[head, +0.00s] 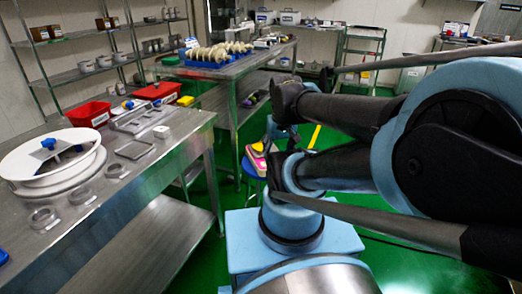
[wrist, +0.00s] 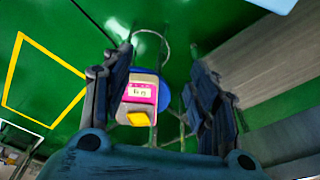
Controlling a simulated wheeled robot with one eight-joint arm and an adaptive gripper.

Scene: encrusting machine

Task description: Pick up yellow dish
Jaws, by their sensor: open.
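A small yellow piece (wrist: 137,118), which looks like the yellow dish, sits on the near edge of a pink and white scale (wrist: 142,93) in the wrist view. The scale rests on a round blue stool (wrist: 163,96). In the head view, the yellow piece (head: 257,147) and the scale (head: 259,161) show low beside my arm. My gripper (wrist: 160,62) is open and empty in the wrist view, its two fingers spread on either side of the scale in the picture. The yellow piece appears well beyond the fingers, untouched.
A steel table (head: 196,150) at left holds a white round pan (head: 22,163), glass dishes and red trays (head: 88,113). A second steel table (head: 232,69) stands behind, with a blue rack of rolls. A grey surface (wrist: 270,65) lies right in the wrist view. Green floor is open at left.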

